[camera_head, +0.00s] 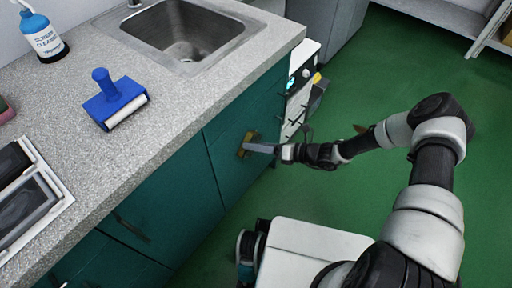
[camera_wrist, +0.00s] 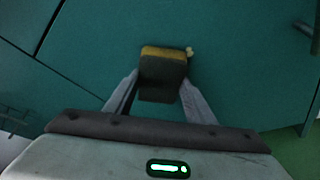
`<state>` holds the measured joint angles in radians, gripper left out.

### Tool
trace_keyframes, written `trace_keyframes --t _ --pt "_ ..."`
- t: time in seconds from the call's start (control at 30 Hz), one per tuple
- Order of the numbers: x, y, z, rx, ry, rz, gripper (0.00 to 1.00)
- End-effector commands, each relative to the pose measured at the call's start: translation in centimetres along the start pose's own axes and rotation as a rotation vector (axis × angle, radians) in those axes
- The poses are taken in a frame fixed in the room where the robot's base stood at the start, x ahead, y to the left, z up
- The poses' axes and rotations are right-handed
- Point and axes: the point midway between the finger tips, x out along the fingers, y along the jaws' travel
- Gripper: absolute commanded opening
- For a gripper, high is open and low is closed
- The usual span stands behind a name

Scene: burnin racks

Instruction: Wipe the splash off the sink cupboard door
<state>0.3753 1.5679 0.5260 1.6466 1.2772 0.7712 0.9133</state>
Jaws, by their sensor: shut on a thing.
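The sink cupboard door (camera_head: 240,155) is dark teal and upright below the counter, under the sink. In the wrist view the door (camera_wrist: 235,50) fills most of the picture. My gripper (camera_head: 262,148) is shut on a sponge (camera_head: 247,145) with a yellow side and a dark side. The wrist view shows the sponge (camera_wrist: 163,72) between my two fingers, against or very close to the door. A small pale yellowish spot, perhaps part of the splash (camera_wrist: 189,51), shows at the sponge's upper right corner. The sponge may hide more of it.
The grey counter (camera_head: 150,60) holds a sink (camera_head: 180,30), a blue roller tool (camera_head: 113,100), a blue-and-white cleaner bottle (camera_head: 42,35) and a tray with dark items (camera_head: 60,195). A white rack (camera_head: 298,85) stands past the counter's end. The green floor (camera_head: 400,70) at right is open.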

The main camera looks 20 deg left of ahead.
Motion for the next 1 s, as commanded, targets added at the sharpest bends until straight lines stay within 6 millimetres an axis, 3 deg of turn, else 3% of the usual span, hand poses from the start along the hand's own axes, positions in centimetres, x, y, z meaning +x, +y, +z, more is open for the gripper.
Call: trace_keyframes --t 0.1,1.0 --pt "-0.3 -1.1 0.7 -0.005 -0.001 -0.003 0.32" --pt "-1.6 -4.8 4.8 -0.001 -0.005 -0.003 0.32"
